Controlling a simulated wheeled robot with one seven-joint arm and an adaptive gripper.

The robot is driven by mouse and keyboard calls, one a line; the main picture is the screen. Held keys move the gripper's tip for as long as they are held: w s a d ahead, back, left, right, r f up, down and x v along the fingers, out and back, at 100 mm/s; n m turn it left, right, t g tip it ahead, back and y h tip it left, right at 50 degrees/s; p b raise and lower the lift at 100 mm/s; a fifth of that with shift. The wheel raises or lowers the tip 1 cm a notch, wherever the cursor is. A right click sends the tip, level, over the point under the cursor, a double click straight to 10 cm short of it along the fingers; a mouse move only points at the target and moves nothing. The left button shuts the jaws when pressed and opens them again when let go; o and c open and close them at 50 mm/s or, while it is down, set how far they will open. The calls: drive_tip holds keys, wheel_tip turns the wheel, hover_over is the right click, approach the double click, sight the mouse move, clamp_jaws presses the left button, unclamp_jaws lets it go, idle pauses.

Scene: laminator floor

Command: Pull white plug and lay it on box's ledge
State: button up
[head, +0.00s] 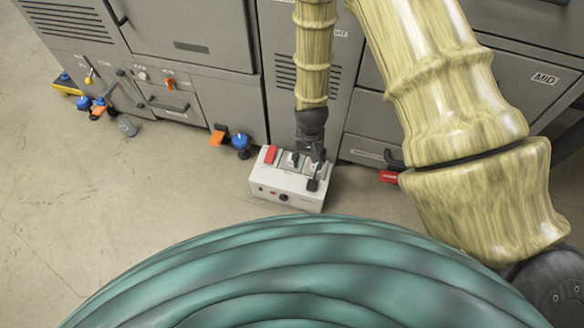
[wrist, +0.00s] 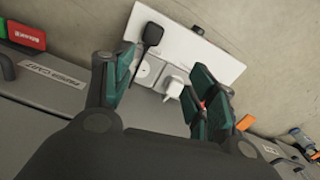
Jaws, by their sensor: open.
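The white box (head: 285,190) stands on the floor against the grey cabinets, with plugs along its top. In the wrist view its pale top (wrist: 200,45) shows. The white plug (wrist: 173,84) sits upright in the box between my fingers, apart from both as far as I can see. My gripper (wrist: 160,68) is open above it; in the head view my gripper (head: 312,160) hides part of the box's right end. A black plug (wrist: 152,34) with a cord is near the left finger. A bare round socket (wrist: 145,74) lies between the plugs. I cannot clearly make out the ledge.
A red piece (head: 271,154) on the box's left end is mostly behind my right finger in the wrist view. Cabinets (head: 230,105) stand close behind. Blue and orange fittings (head: 241,142) are left of the box. Floor (head: 150,190) to the left is clear.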

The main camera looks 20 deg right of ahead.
drive_tip(key=shift+m, duration=0.9)
drive_tip(key=w+f+b, duration=0.1)
drive_tip(key=w+b, duration=0.2)
drive_tip(key=w+a+f+b, duration=0.1)
drive_tip(key=w+f+b, duration=0.1)
drive_tip(key=w+b, duration=0.1)
drive_tip(key=w+f+b, duration=0.2)
drive_tip(key=w+b, duration=0.1)
drive_tip(key=b, duration=0.2)
drive_tip(key=shift+w+a+f, duration=0.15)
drive_tip(key=shift+w+a, duration=0.15)
drive_tip(key=shift+a, duration=0.05)
drive_tip(key=shift+w+a+b, duration=0.1)
drive_tip(key=shift+w+b, duration=0.4)
drive_tip(key=shift+b, duration=0.1)
drive_tip(key=shift+w, duration=0.1)
wheel_tip(320, 180, down, 5)
drive_tip(key=b, duration=0.6)
drive_tip(key=shift+f+p, duration=0.45)
drive_tip(key=shift+f, duration=1.4)
drive_tip(key=shift+p, duration=1.25)
